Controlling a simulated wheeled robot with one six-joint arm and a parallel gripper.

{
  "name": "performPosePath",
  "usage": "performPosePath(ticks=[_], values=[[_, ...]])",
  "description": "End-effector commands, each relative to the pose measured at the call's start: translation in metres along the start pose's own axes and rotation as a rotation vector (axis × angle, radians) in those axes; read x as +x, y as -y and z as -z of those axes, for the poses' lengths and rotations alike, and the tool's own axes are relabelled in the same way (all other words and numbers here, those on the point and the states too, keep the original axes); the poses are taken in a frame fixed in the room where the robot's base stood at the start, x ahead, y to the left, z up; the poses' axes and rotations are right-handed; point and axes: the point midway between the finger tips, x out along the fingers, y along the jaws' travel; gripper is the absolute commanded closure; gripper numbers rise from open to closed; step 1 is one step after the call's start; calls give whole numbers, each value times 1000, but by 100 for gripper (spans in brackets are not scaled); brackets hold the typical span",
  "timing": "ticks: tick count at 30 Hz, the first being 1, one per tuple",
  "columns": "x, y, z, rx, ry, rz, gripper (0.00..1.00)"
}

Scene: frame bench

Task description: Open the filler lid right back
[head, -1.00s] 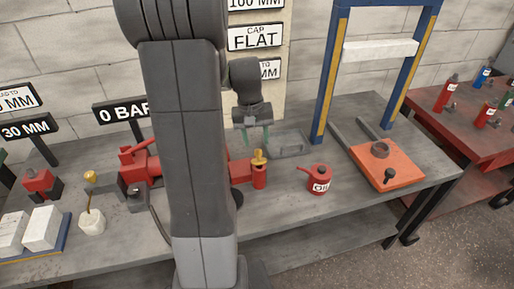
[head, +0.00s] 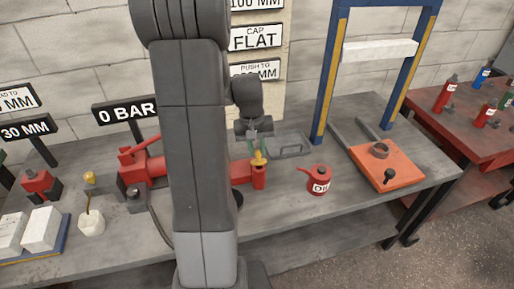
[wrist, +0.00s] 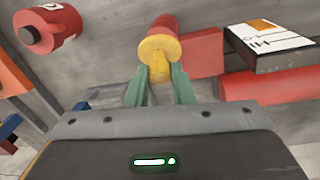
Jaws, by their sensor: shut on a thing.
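The yellow filler lid (head: 259,158) sits on top of a short upright red cylinder (head: 259,177) at the right end of the red pump on the bench. In the wrist view the yellow lid (wrist: 159,48) is a round disc with a raised tab, lying over the end of the red cylinder (wrist: 165,24). My gripper (head: 254,143) is over the lid from above. In the wrist view the green fingers of my gripper (wrist: 160,80) are shut on the lid's yellow tab, one on each side. My arm hides the middle of the pump in the head view.
A red oil can (head: 319,181) stands right of the lid. A grey tray (head: 289,145) lies behind it, beside the blue press frame (head: 328,80). An orange plate (head: 388,168) is further right. The bench in front of the lid is clear.

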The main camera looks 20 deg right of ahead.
Motion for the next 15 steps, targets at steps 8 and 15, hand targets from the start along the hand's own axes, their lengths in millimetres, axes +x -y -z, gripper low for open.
performPosePath(ticks=[8, 15], values=[[-4, 1, 5, -9, 62, -13, 100], [-8, 2, 16, -25, 221, -44, 100]])
